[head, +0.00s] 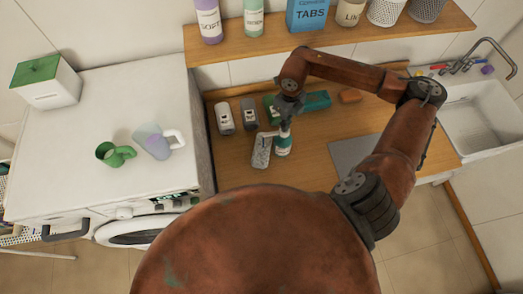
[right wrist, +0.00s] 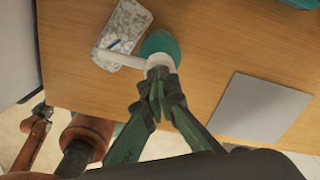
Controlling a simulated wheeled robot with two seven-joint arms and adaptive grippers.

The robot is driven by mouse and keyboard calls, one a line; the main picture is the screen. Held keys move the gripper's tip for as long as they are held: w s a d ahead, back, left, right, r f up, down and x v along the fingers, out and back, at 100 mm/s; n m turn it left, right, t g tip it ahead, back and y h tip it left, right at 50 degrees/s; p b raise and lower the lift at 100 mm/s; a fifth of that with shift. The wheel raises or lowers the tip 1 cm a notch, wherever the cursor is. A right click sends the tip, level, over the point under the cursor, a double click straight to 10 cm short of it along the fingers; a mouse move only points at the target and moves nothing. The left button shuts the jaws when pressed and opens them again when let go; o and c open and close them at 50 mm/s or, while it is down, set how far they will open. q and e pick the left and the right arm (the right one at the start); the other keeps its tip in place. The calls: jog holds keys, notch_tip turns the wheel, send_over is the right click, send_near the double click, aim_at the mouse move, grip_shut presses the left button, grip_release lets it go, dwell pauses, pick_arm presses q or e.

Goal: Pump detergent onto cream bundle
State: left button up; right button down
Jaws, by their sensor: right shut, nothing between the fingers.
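The pump bottle (head: 283,145), teal and white, stands upright on the wooden counter; its teal body also shows in the right wrist view (right wrist: 160,43). The cream bundle (head: 261,153), a pale speckled block, lies just left of the bottle and shows in the right wrist view (right wrist: 128,22). The white pump spout (right wrist: 120,60) points over the near end of the bundle. My right gripper (head: 286,122) is shut and empty, directly above the pump head; its fingertips (right wrist: 157,76) are at the head, and contact is unclear. My left gripper is not in view.
Two small grey-white items (head: 224,117) (head: 249,114) and a teal box (head: 316,101) lie behind on the counter. A grey mat (head: 352,152) lies to the right, then the sink (head: 487,122). A shelf (head: 350,38) with bottles overhangs the back. The washing machine (head: 95,125) stands left.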

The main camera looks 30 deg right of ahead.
jog(key=shift+r, duration=0.1)
jog(key=shift+r+p, duration=0.5)
jog(key=shift+r, duration=1.05)
jog(key=shift+f, duration=0.2)
jog(key=shift+f+b, duration=1.5)
jog(key=shift+b, duration=0.15)
jog(key=shift+r, duration=0.25)
jog(key=shift+r+p, duration=0.55)
jog(key=shift+r, duration=0.9)
jog(key=shift+f, duration=0.2)
